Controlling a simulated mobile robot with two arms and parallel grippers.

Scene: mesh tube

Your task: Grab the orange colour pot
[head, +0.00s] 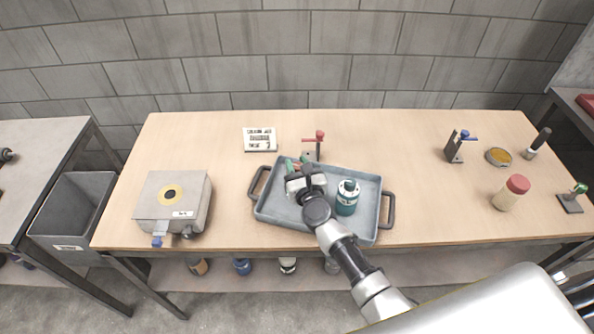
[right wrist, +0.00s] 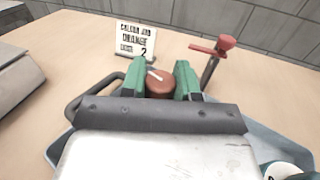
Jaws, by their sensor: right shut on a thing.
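My right gripper (head: 298,165) is over the left part of the blue-grey tray (head: 285,224). In the right wrist view its green fingertips (right wrist: 160,80) are closed on both sides of a pot with a round orange-brown top (right wrist: 160,84). The gripper body hides the lower part of this pot, so I cannot tell whether it touches the tray. My left gripper is not in view.
A teal pot with a white top (head: 347,198) stands in the tray, right of my gripper. A red-handled clamp (head: 319,143) is at the tray's back edge. A grey metal box (head: 173,203) is at left. A red-lidded jar (head: 511,193) is at right.

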